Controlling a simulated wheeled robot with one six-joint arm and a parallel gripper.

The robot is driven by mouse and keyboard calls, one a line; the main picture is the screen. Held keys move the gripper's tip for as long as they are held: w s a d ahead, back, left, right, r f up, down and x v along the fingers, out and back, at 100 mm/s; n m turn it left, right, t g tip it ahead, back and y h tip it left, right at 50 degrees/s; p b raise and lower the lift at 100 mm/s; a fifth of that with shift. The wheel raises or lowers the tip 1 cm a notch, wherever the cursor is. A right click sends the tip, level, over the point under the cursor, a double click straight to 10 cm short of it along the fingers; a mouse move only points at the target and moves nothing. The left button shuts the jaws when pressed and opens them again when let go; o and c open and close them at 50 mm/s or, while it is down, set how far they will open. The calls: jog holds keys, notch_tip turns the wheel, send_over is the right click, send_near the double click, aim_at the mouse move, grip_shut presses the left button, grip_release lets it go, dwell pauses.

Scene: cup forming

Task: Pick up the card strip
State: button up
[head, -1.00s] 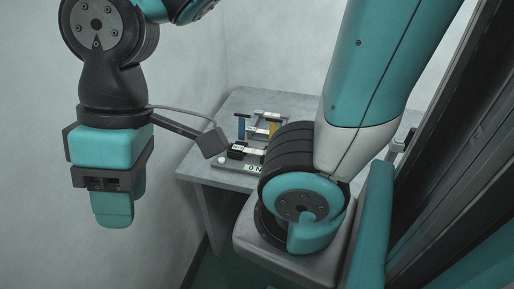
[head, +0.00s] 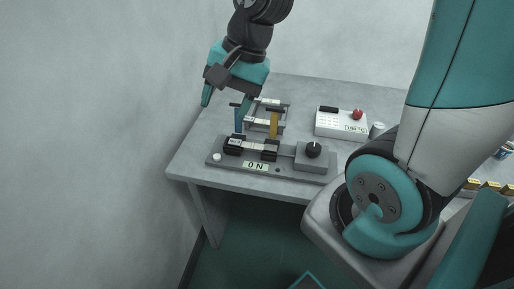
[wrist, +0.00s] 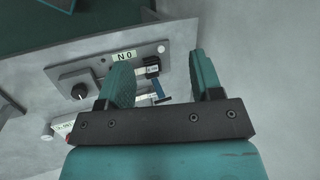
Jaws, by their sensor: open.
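A pale strip (head: 252,147), which looks like the card strip, lies between the black blocks of a grey fixture (head: 222,161) labelled "ON". It is small, so I cannot be sure of it; in the wrist view it is mostly hidden behind a finger. My gripper (head: 226,101) is open, its two teal fingers apart, above the left side of the table and to the upper left of the strip. In the wrist view the gripper (wrist: 160,64) has nothing held between its fingers. A black block (wrist: 152,68) and a blue upright (wrist: 158,88) show beyond the gap.
The blue upright (head: 238,119) and a yellow one (head: 274,125) stand by a metal frame (head: 268,103) behind the strip. A black knob (head: 313,149) is on the fixture's right. A white box with a red button (head: 357,114) sits farther right. A wall bounds the left.

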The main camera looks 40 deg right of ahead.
jog(key=w+d+f+m+b, duration=0.1)
jog(key=w+d+f+m, duration=0.45)
jog(key=d+m, duration=0.4)
jog(key=m+t+h+b, duration=0.1)
jog(key=m+t, duration=0.1)
jog(key=m, duration=0.8)
send_near(249, 144)
jog(key=shift+p+x, duration=0.35)
jog(key=shift+x, duration=0.65)
jog(key=shift+p+x, duration=0.65)
jog(key=shift+x, duration=2.5)
jog(key=c, duration=1)
